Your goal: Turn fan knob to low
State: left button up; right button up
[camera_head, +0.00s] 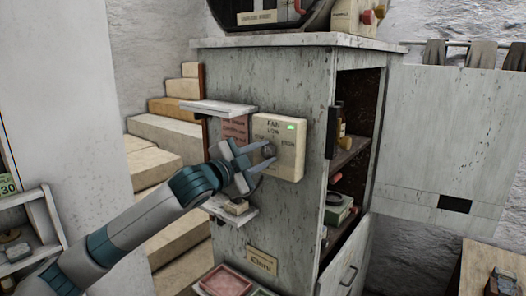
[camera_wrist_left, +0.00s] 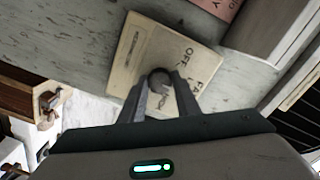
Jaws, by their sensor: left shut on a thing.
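The fan control box (camera_head: 279,147) is a cream panel on the side of the grey cabinet, marked FAN, with LOW at the top, HIGH at the right and a small green light. Its round dark knob (camera_head: 269,150) sits near the middle. In the left wrist view the box (camera_wrist_left: 140,58) shows tilted, with OFF and FAN readable and the knob (camera_wrist_left: 159,79) between the fingers. My left gripper (camera_head: 264,157) is shut on the knob, one finger on each side. The knob's pointer direction cannot be made out. My right gripper is not in view.
A small shelf (camera_head: 217,108) juts out above and left of the box, and another (camera_head: 230,208) lies just below my left gripper. The cabinet (camera_head: 262,75) stands open on its right side, with bottles and tins inside. Stone steps (camera_head: 158,134) rise behind.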

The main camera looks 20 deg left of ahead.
pick_arm(q)
jog(key=shift+m, duration=0.3)
jog(key=o, duration=1)
jog(key=shift+o, duration=0.2)
jog(key=shift+s, duration=0.15)
jog(key=shift+s+a+f, duration=0.1)
jog(key=shift+s, duration=0.1)
jog(key=b+v, duration=0.7)
jog(key=v, duration=0.9)
jog(key=shift+s, duration=0.35)
jog(key=shift+a, duration=0.1)
